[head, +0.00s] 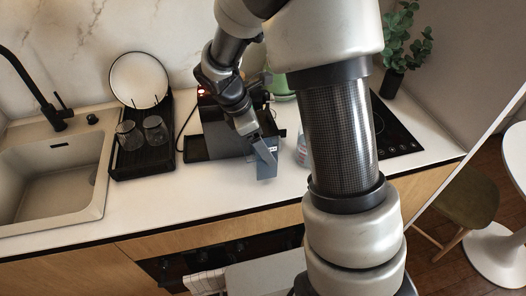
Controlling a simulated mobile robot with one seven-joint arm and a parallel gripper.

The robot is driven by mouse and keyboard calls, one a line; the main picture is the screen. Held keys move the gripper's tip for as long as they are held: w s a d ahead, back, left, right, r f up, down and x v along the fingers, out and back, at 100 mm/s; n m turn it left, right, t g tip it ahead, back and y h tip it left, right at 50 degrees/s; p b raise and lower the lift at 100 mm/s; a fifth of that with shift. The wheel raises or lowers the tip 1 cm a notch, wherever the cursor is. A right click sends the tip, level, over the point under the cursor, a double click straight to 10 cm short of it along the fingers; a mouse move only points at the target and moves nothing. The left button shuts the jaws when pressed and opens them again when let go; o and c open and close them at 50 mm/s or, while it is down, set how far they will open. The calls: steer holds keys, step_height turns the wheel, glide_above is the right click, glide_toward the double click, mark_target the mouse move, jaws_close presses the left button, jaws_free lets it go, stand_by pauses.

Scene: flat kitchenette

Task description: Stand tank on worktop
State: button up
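A blue-grey, box-like piece that looks like the tank (265,162) hangs tilted at the end of my arm, just in front of the dark coffee machine (222,138). My gripper (255,139) is at its upper end and appears shut on it; the fingertips are too small to make out clearly. The tank's lower end is over the front part of the white worktop (225,188). I cannot tell whether it touches the surface. My arm hides part of the worktop to the right.
A pale cup (302,152) stands right of the tank, partly behind my arm. A black rack (146,158) with glasses and a plate (139,80) is left, beside the sink (55,175). A black hob (393,130) and plant (402,45) are right. The front worktop strip is clear.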

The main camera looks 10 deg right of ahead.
steer(key=shift+f, duration=1.85)
steer(key=shift+f, duration=0.1)
steer(key=o, duration=1.3)
steer(key=shift+f, duration=0.1)
steer(key=v, duration=1.1)
steer(key=s+d+r+m+t+y, duration=0.2)
steer(key=s+r+m, duration=0.5)
steer(key=s+m, duration=0.2)
steer(key=s+d+r+m+t+y, duration=0.2)
steer(key=s+r+m+t, duration=0.1)
steer(key=s+r+m, duration=0.4)
steer(key=shift+s+r+m+t+y, duration=0.2)
steer(key=shift+s+m+t+y, duration=0.1)
steer(key=shift+s+m, duration=0.8)
